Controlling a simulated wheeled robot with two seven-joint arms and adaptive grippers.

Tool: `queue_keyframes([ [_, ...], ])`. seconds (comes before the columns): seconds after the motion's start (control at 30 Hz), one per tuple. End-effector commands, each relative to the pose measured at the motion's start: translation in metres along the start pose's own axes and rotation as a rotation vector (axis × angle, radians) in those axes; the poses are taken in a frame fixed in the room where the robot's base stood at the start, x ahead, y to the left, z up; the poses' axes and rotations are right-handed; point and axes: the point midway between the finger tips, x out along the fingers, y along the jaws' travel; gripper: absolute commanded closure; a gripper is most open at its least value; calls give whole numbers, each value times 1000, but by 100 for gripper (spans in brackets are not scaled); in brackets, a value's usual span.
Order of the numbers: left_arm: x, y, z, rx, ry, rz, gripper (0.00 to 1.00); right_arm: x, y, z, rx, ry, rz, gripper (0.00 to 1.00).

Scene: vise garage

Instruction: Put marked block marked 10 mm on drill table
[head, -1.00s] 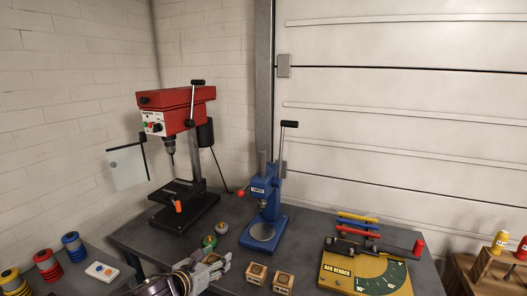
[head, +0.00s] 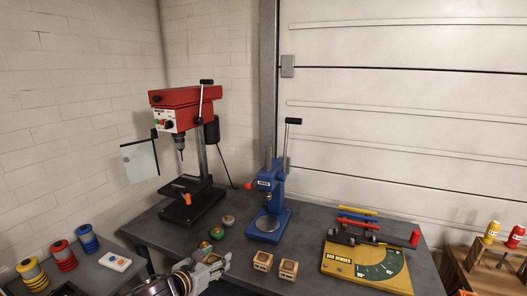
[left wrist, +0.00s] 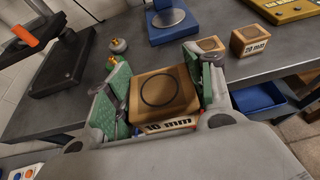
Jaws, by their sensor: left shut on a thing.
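The wooden block (left wrist: 160,92) has a dark ring on top and a "10 mm" label on its side. In the left wrist view it sits between the green pads of my left gripper (left wrist: 158,98). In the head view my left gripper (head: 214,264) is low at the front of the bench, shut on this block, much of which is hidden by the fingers. The red drill press (head: 188,104) stands at the back left. Its small dark drill table (head: 176,187), with an orange handle beside it, looks bare. My right gripper is not in view.
Two other wooden blocks (head: 262,261) (head: 288,269) stand right of my gripper; one reads "20 mm" (left wrist: 254,46). A blue press (head: 268,200) and yellow bar bender (head: 366,264) stand to the right.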

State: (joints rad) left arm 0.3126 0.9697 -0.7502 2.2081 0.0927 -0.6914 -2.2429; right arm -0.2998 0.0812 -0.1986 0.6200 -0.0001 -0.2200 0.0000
Motion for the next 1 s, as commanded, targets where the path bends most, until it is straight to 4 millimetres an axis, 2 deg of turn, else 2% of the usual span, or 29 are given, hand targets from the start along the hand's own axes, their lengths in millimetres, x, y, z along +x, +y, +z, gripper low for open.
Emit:
queue_keyframes([
  [0.17, 0, 2, 1, -9, -2, 22, 72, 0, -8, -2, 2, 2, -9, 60],
  [0.37, 0, 13, 7, -25, -2, 62, 72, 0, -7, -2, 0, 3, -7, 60],
  [1.0, -6, 49, 52, -65, -4, 157, 72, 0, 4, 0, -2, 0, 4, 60],
])
